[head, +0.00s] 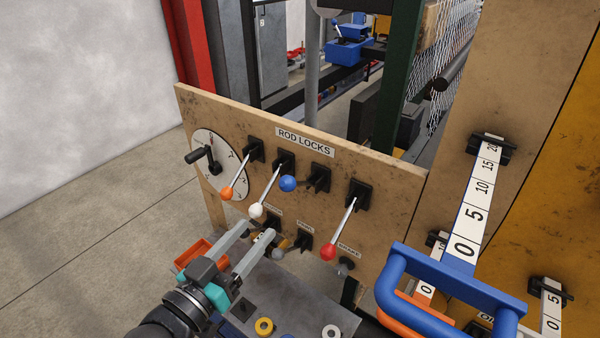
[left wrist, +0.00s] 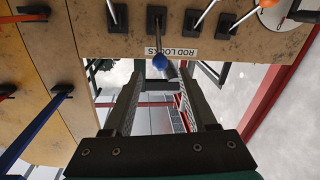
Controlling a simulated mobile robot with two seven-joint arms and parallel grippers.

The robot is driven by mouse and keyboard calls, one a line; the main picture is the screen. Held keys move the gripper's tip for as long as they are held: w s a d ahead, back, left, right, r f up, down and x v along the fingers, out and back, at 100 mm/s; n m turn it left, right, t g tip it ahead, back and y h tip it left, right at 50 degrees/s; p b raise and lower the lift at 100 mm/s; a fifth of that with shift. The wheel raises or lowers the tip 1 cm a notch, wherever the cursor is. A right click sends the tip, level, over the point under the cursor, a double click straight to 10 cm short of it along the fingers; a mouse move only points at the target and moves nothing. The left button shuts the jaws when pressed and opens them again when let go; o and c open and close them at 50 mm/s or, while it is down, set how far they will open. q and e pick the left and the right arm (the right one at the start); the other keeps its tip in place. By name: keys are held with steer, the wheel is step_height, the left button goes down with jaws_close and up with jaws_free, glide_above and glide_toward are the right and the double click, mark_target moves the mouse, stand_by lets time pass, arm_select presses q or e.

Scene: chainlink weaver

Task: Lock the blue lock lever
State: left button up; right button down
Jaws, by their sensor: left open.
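The blue lock lever has a blue ball (head: 288,183) on a short dark rod from a black mount (head: 319,177), under the ROD LOCKS sign (head: 305,142). In the left wrist view the blue ball (left wrist: 159,62) appears between the finger lines. My left gripper (head: 258,229) is open and empty, below and left of the blue ball and apart from it. My right gripper is not in view.
Orange (head: 227,194), white (head: 256,210) and red (head: 328,252) ball levers stand on the same wooden panel. A dial with a crank (head: 203,155) is at its left. A blue handle (head: 450,280) and number scales (head: 470,220) stand at right. A grey tray with rings lies below.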

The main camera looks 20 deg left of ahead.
mark_target(295, 182)
arm_select(q)
steer(key=p+x, duration=0.1)
steer(key=x, duration=1.4)
steer(key=shift+d+r, duration=0.15)
steer(key=c, duration=0.9)
steer(key=shift+w+r, duration=0.1)
jaws_close()
